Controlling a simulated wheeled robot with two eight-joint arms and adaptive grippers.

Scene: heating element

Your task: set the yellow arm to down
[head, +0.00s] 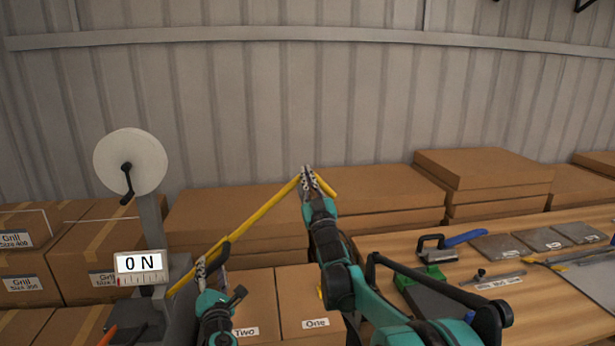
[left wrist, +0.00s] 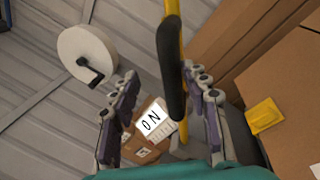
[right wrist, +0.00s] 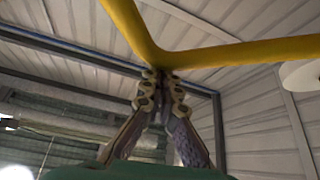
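The yellow arm (head: 258,215) is a long bar rising diagonally to a bend at the top, with a short piece sloping down to the right. It carries a black grip (head: 217,257) near its lower part. My left gripper (head: 203,264) is beside this grip. My right gripper (head: 307,172) is raised at the bend. In the right wrist view its fingertips meet just under the bend of the yellow arm (right wrist: 150,50); no bar shows between them.
A force display reading 0 N (head: 140,263) and a white reel with a crank (head: 130,162) stand at left. Cardboard boxes (head: 370,206) line the wall. A wooden bench (head: 560,225) at right holds tools, a green-based device and several plates.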

